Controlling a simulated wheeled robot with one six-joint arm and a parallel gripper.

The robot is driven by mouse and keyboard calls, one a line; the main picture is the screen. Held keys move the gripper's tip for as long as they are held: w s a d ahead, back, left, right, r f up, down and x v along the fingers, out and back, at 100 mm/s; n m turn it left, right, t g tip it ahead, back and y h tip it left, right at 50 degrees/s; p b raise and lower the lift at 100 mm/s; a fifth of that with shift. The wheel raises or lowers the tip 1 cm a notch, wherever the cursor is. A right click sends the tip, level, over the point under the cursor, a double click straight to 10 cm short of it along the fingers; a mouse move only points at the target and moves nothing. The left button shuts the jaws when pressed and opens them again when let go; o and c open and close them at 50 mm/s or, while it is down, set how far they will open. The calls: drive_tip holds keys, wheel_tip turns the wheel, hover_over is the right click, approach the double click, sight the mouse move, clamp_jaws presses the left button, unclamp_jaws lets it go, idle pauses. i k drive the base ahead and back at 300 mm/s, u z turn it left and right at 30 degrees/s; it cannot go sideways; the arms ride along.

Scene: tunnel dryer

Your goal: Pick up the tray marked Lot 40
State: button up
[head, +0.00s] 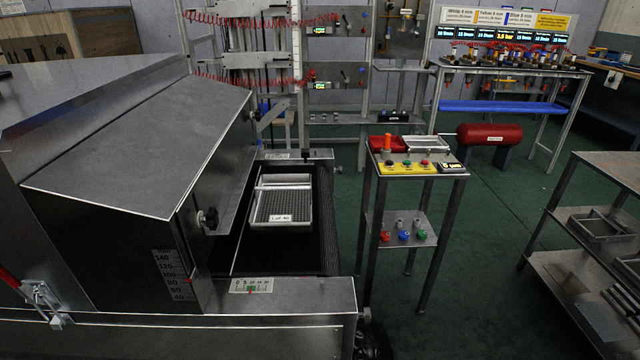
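The tray marked "Lot 40" (281,207) is a light metal tray with a dark mesh floor and a white label on its near edge. It lies flat on the dark conveyor belt (290,248) at the mouth of the tunnel dryer (140,140). The dryer's sloped metal hood stands just left of the tray, and the whole tray shows. My gripper is not in view.
A small stand (412,178) with buttons and another tray (427,143) on top stands right of the belt. A metal shelf (600,215) is at far right. A red tank (489,136) and a workbench (510,72) stand behind. Green floor is clear between stand and shelf.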

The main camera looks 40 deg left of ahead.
sight(283, 203)
drive_tip(key=u, duration=0.3)
drive_tip(key=i, duration=1.05)
drive_tip(key=u, duration=1.55)
drive_tip(key=i, duration=0.75)
drive_tip(key=u, duration=0.75)
